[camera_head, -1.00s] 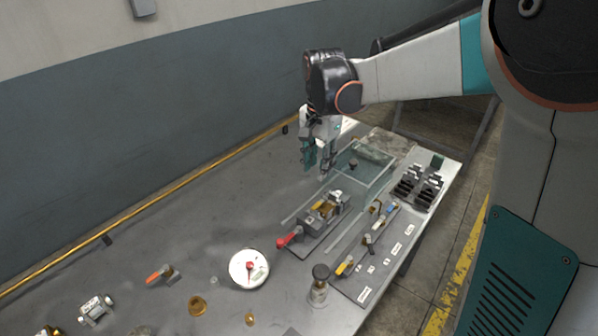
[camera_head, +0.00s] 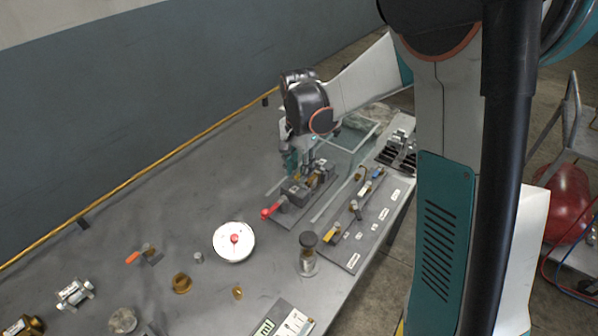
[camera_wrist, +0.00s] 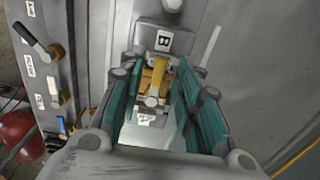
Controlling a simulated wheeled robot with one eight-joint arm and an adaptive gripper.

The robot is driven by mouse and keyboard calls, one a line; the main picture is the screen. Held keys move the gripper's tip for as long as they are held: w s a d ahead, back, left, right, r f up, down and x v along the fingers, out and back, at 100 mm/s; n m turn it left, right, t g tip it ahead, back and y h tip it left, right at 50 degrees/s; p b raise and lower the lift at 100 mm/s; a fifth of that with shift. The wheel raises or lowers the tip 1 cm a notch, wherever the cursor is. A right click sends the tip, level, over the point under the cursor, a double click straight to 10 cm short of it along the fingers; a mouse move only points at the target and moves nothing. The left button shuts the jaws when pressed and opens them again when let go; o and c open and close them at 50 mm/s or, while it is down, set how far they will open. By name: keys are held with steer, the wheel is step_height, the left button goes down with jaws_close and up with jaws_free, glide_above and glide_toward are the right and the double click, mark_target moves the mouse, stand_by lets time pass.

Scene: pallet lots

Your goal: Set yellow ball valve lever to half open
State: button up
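The yellow ball valve lever (camera_wrist: 155,78) shows in the wrist view, lying lengthwise over a brass valve body below the label "B". My gripper (camera_wrist: 162,90) is open, with its teal finger pads on the left and right of the lever. I cannot tell whether either pad touches it. In the head view my gripper (camera_head: 299,163) is low over the dark valve fixture (camera_head: 290,197). My gripper and wrist hide much of the yellow lever there.
A red lever (camera_head: 271,210) sticks out from the fixture's near end. A panel (camera_head: 343,256) with several small levers lies to its right. A clear guard (camera_head: 357,137) stands behind.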

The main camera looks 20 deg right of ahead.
steer(key=shift+f, duration=0.3)
jaws_close()
steer(key=n, duration=0.1)
steer(key=s+d+n, duration=0.1)
steer(key=n, duration=0.3)
steer(key=shift+s+d, duration=0.15)
steer(key=shift+d, duration=0.1)
steer(key=shift+s+d+n+p, duration=0.2)
steer(key=shift+d+n, duration=0.2)
steer(key=shift+n, duration=0.55)
steer(key=shift+s+d+n+p, duration=0.1)
steer(key=shift+d+n+p, duration=0.2)
steer(key=shift+n, duration=0.65)
